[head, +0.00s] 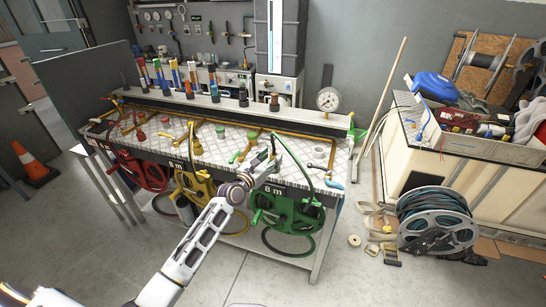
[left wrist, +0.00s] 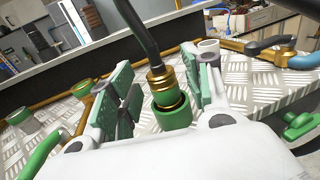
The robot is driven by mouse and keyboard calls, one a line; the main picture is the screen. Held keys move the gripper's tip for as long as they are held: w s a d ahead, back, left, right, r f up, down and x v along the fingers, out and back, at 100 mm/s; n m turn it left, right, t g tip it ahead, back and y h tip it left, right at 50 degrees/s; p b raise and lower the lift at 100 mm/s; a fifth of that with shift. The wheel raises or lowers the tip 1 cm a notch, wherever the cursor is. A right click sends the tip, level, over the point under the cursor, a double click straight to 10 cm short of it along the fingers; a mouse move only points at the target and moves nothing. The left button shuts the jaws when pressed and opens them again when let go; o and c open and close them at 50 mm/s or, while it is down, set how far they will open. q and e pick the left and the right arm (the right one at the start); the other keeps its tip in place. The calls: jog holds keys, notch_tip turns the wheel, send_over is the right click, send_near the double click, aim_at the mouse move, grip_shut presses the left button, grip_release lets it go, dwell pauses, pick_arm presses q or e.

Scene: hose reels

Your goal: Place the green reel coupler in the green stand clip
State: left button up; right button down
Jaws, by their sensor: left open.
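My left gripper (head: 268,157) is over the right part of the bench top, above the green hose reel (head: 287,210). In the left wrist view its fingers (left wrist: 160,88) stand apart on both sides of a brass coupler (left wrist: 160,80) on a black hose. A green collar (left wrist: 173,113) is at the coupler's lower end. There are visible gaps between the fingers and the coupler. I cannot tell whether the green collar is part of the coupler or a clip holding it. The right gripper is not in view.
Red (head: 140,168) and yellow (head: 195,187) reels hang left of the green one. Brass pipes run along the bench top (head: 175,128), with several short green-topped cylinders. Behind it stands a raised rail (head: 230,106) with coloured hose ends. A pressure gauge (head: 329,99) stands at the right.

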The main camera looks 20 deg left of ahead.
pick_arm(q)
jog(key=shift+v, duration=1.55)
jog(key=shift+s+a, duration=0.2)
jog(key=shift+s, duration=0.5)
send_near(272, 157)
jog(key=shift+s+a, duration=0.15)
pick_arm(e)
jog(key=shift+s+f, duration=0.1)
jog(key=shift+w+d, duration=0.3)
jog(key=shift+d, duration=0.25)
